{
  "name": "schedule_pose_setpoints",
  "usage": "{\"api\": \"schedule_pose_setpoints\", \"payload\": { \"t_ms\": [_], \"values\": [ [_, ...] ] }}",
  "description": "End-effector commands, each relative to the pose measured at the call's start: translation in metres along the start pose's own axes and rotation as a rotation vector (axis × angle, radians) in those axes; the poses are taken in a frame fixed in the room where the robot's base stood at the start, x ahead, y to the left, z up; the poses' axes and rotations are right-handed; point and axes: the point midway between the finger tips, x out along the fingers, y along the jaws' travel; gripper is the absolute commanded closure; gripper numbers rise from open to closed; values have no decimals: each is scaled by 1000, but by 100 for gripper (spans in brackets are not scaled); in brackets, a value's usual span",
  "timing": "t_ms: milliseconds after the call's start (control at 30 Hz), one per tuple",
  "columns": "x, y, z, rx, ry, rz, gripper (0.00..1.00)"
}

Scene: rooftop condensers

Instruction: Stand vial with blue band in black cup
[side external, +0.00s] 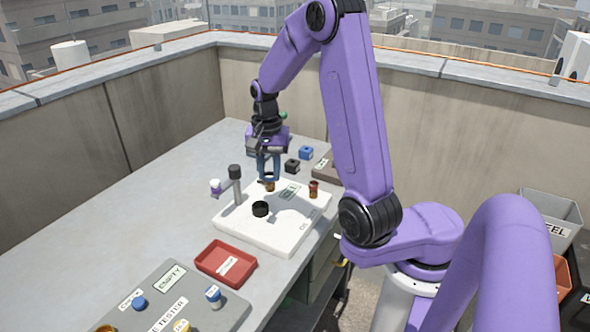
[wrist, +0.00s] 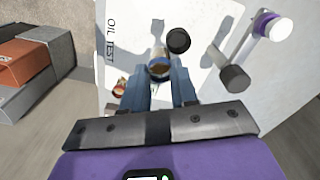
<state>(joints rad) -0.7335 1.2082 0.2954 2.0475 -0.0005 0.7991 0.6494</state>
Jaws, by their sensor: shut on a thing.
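My gripper (side external: 268,172) has blue-grey fingers and is shut on an amber vial (side external: 270,185), holding it above the white board. In the wrist view the vial (wrist: 159,67) sits between the fingertips, with its round top toward the camera and a blue band visible near its rim. The black cup (side external: 261,209) stands on the white board (side external: 286,236), below and slightly nearer the camera than the vial. In the wrist view the black cup (wrist: 178,40) is just beyond the vial, up and to the right, apart from it.
A grey post with a dark knob (side external: 235,172) and a purple-and-white side head (side external: 215,186) stands left of the cup. Another amber vial with reddish colouring (side external: 314,189) stands right. A red tray (side external: 226,264) lies in front.

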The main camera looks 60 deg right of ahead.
Motion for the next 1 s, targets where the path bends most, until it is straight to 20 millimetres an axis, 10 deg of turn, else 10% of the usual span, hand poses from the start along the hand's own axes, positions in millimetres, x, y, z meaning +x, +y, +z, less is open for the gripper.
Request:
{"api": "schedule_pose_setpoints", "payload": {
  "t_ms": [300,1000],
  "values": [
    [20,-32,-13,-76,0,0,100],
    [57,-32,-13,-77,0,0,100]
  ]
}}
